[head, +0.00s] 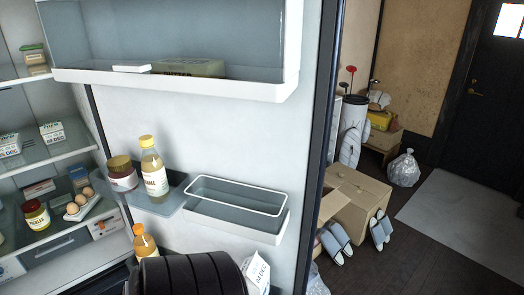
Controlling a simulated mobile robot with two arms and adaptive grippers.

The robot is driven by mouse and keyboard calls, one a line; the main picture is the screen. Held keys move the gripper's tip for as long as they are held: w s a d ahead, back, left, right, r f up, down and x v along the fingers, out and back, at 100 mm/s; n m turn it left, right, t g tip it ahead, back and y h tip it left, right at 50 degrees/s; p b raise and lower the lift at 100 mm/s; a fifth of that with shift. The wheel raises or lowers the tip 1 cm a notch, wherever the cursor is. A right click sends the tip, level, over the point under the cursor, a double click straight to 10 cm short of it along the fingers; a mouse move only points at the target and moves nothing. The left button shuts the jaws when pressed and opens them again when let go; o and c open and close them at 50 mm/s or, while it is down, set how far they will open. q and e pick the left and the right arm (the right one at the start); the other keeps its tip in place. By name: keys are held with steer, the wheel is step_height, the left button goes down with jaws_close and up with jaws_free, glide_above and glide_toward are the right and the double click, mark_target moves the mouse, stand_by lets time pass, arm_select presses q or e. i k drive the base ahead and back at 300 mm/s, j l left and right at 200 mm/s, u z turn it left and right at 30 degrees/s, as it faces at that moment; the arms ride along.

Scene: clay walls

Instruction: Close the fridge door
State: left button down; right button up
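The fridge door (130,115) stands open and fills the middle of the head view, its white inner side facing me. Its dark outer edge (320,130) runs down right of centre. An upper door bin (190,85) holds a butter box, and a lower bin (235,208) looks empty. A small door shelf holds a jar (121,174) and a bottle (153,170). The fridge interior (60,158) with its shelves is open to view at the left. Neither gripper shows. A black ribbed part, seemingly of my own arm, covers the bottom centre.
Inside the fridge are eggs (79,203), a pickle jar (36,215) and several cartons. An orange-capped bottle (144,242) stands low by the door. Beyond the door are a cardboard box (355,205), slippers (336,240) and a plastic bag (403,170).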

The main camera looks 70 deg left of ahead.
mark_target(275, 135)
steer(key=i+l+u, duration=0.1)
steer(key=i+u, duration=0.25)
steer(key=i, duration=0.15)
steer(key=i+l+u, duration=0.2)
steer(key=i+u, duration=0.15)
steer(key=i, duration=0.15)
steer(key=i+u, duration=0.2)
steer(key=u, duration=0.25)
steer(key=i+u, duration=0.2)
steer(key=u, duration=0.25)
steer(key=i+l+u, duration=0.1)
steer(key=u, duration=0.35)
steer(key=i+l+u, duration=0.2)
steer(key=u, duration=0.25)
steer(key=i+l+u, duration=0.2)
steer(key=u, duration=0.25)
steer(key=i+l+u, duration=0.1)
steer(key=u, duration=0.3)
steer(key=i+l+u, duration=0.1)
steer(key=u, duration=0.35)
steer(key=i+l+u, duration=0.2)
steer(key=u, duration=0.2)
steer(key=l+u, duration=0.2)
steer(key=u, duration=0.2)
steer(key=i+l+u, duration=0.1)
steer(key=l+u, duration=0.15)
steer(key=u, duration=0.15)
